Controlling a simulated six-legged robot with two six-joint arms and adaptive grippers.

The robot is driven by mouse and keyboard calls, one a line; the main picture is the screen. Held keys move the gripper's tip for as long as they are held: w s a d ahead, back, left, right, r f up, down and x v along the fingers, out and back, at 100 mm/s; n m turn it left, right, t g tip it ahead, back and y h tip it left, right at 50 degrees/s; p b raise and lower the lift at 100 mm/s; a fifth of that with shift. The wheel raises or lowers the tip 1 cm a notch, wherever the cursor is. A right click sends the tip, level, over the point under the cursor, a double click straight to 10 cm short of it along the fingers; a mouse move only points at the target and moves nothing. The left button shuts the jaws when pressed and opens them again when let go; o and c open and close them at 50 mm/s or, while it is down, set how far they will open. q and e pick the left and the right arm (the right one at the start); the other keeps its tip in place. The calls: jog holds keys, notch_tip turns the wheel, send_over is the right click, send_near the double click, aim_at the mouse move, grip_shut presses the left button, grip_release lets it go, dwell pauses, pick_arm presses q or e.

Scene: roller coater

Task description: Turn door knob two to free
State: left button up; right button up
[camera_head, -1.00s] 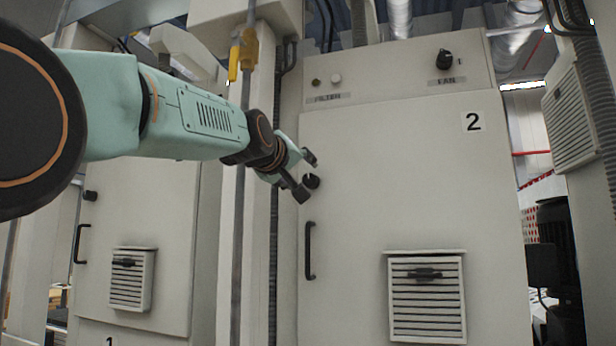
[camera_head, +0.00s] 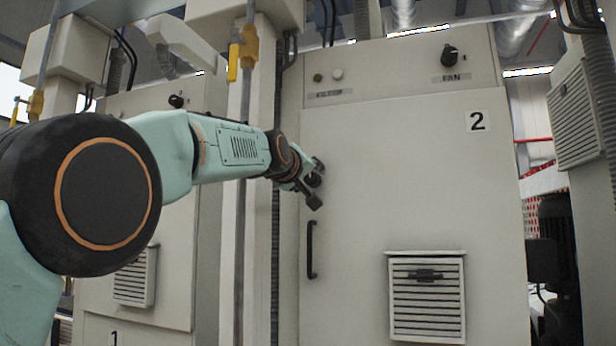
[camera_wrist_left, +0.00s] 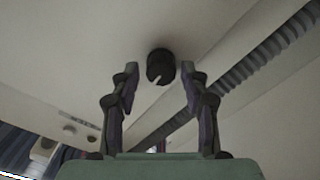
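Cabinet door 2 (camera_head: 400,190) is a pale panel with a "2" label at its upper right. Its black round door knob (camera_head: 313,180) sits near the left edge, above the handle, partly covered by my gripper. My left gripper (camera_head: 318,184) is open at the knob, one finger above it and one below. In the left wrist view, the knob (camera_wrist_left: 160,66) shows a light pointer mark at its lower part. It lies between the spread fingertips of my left gripper (camera_wrist_left: 160,72), with gaps visible; I cannot tell how deep they reach. My right gripper is not in view.
A black bar handle (camera_head: 311,250) is below the knob. A louvred vent (camera_head: 427,300) is lower on the door, and a black FAN switch (camera_head: 450,54) is above it. A vertical pipe with a yellow valve (camera_head: 249,45) stands left of the door, behind my arm.

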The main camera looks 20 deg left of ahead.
pick_arm(q)
jog(key=shift+w+a+f, duration=0.25)
jog(key=shift+w, duration=0.1)
jog(key=shift+c, duration=1.3)
jog(key=shift+s+d+r, duration=0.1)
jog(key=shift+s+d, duration=0.1)
jog(key=shift+d, duration=0.15)
jog(key=c, duration=0.3)
jog(key=shift+a, duration=0.15)
grip_shut()
